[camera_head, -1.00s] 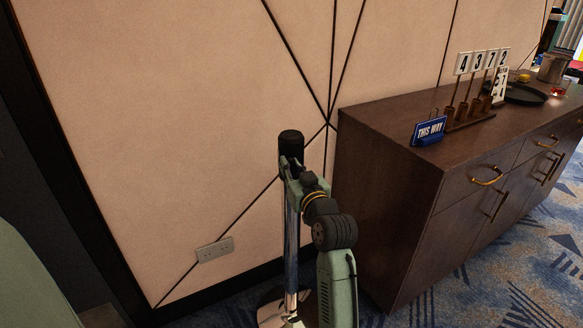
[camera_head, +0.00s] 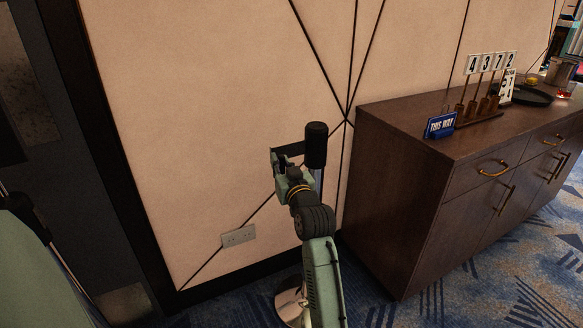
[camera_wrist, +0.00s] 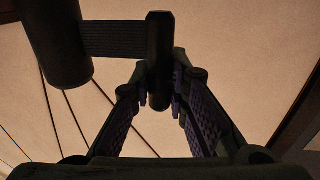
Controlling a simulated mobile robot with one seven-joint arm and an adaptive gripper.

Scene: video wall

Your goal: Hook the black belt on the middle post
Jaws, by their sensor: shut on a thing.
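A post with a black cylindrical head (camera_head: 316,145) stands by the wall in the head view. Its round metal base (camera_head: 292,300) shows low down, and my arm hides much of its stem. The black belt (camera_head: 291,149) spans a short gap from the post's head to my gripper (camera_head: 279,162), left of the post. In the wrist view the post's head (camera_wrist: 54,45) is at upper left, and the belt (camera_wrist: 112,40) runs from it to a dark upright end piece (camera_wrist: 160,50). My gripper (camera_wrist: 158,98) is shut on that end piece. I cannot make out another post.
A dark wooden sideboard (camera_head: 450,215) stands close right of the post, bearing a blue sign (camera_head: 440,126) and number cards (camera_head: 490,62). The panelled wall (camera_head: 200,110) is behind, with a socket plate (camera_head: 238,235). A dark door area (camera_head: 45,130) is at left. Blue carpet (camera_head: 500,270) lies right front.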

